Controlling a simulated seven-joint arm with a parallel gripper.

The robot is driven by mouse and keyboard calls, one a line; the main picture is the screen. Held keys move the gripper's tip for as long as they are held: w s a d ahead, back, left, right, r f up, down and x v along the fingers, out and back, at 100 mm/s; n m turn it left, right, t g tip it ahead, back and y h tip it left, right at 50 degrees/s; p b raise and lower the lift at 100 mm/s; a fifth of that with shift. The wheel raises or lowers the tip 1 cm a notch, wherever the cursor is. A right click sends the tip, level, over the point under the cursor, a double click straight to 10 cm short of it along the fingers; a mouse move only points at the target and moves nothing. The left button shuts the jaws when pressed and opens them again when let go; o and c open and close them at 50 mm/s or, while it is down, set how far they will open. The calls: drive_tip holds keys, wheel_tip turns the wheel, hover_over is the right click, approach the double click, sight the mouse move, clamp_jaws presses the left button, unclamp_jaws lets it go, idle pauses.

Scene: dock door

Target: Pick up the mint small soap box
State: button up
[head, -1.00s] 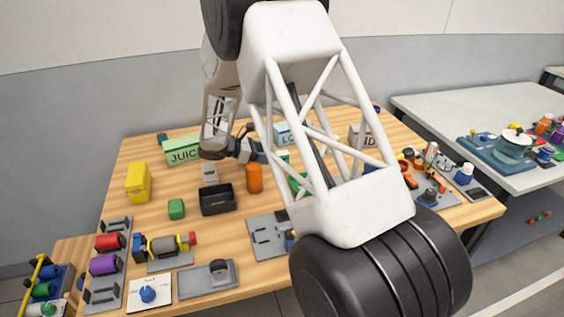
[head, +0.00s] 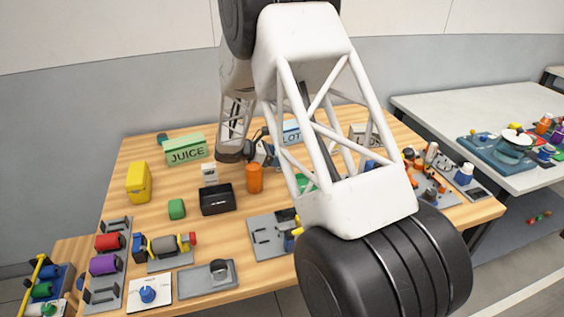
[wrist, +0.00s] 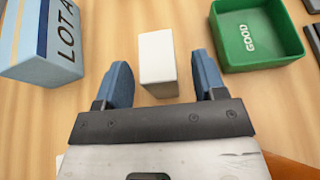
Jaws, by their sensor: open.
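A small pale, nearly white box (wrist: 157,55) stands on the wooden table in the wrist view, between the blue fingers of my gripper (wrist: 160,72) and slightly ahead of their tips. I take it for the mint soap box, though its face here looks almost white. My gripper is open, with a gap on both sides of the box and nothing held. In the head view my gripper (head: 268,153) is over the back middle of the table, partly hidden by my arm. The box cannot be made out clearly there.
A blue "LOTA..." box (wrist: 40,45) is close on the left and a green "GOOD" tray (wrist: 258,62) close on the right.

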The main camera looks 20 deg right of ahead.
drive_tip(key=shift+c, duration=0.5)
drive_tip(key=c, duration=0.9)
